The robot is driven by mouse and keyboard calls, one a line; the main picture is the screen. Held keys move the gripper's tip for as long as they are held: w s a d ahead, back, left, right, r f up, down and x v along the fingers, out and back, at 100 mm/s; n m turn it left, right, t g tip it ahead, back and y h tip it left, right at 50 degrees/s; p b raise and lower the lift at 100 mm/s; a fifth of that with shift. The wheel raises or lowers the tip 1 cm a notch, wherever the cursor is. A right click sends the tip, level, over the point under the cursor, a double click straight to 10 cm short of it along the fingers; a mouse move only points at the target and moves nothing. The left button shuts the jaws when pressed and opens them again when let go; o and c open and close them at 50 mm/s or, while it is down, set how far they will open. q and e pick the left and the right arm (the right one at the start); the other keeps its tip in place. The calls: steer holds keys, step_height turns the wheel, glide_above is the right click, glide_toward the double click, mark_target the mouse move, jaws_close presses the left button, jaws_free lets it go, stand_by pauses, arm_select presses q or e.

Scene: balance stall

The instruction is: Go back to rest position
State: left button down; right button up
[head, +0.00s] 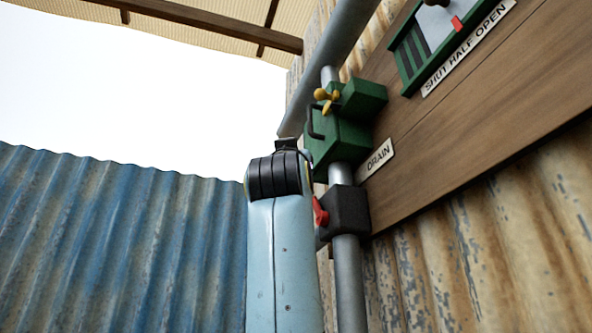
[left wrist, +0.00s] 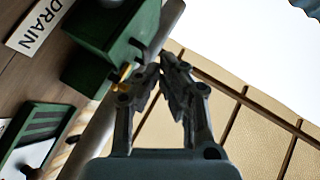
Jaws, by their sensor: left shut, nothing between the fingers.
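My left gripper (left wrist: 165,62) shows in the left wrist view with its fingers together and nothing between them. Its tips point toward the grey pipe and the green drain box (left wrist: 105,30); I cannot tell how far off they are. In the head view a pale blue arm link of mine rises in the middle, with a black joint at its top, and the gripper's fingers cannot be made out there. The green drain box (head: 343,137) with its brass wing handle (head: 327,97) stands just right of and beyond that joint. My right gripper is in neither view.
A wooden board (head: 480,120) carries the DRAIN label (head: 378,157) and a green-framed SHUT HALF OPEN panel (head: 412,58). A grey pipe (head: 348,285) holds a black block (head: 350,210) with a red part, close beside my arm. Blue corrugated sheet (head: 120,240) stands left; open sky shows above it.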

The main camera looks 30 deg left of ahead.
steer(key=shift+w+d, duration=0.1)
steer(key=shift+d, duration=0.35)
